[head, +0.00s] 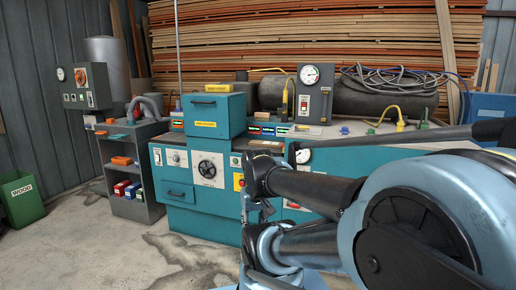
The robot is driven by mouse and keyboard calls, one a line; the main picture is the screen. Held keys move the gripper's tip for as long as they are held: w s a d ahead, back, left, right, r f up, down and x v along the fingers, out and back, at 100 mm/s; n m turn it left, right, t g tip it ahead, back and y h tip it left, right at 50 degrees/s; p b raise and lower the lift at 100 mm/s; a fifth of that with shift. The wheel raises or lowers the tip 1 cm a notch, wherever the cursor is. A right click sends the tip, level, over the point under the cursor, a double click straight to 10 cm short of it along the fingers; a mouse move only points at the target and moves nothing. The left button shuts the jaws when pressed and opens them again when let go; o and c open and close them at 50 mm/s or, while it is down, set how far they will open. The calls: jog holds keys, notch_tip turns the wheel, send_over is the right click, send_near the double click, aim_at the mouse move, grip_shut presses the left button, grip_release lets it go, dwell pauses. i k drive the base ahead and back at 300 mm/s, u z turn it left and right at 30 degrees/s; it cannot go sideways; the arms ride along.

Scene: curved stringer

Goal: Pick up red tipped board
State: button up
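A long stack of boards (300,40) lies along the back wall, behind the teal machine. Several of its boards are orange-red and others are tan. I cannot make out a single board with a distinct red tip. My blue and black arm fills the lower right and reaches left in front of the machine. I cannot make out my gripper's fingers, and nothing held shows. The arm hides part of the machine's front.
The teal machine (180,208) with a raised box (213,117) stands in the middle. A grey shelf cart (132,175) and green wood bin (21,198) stand left. Cables (400,78) lie over a dark cylinder. Concrete floor (95,250) is clear at lower left.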

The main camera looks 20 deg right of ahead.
aim_at(266, 144)
jog(key=u, duration=1.45)
jog(key=k, duration=1.65)
jog(key=z, duration=1.4)
jog(key=i, duration=1.65)
jog(key=u, duration=0.05)
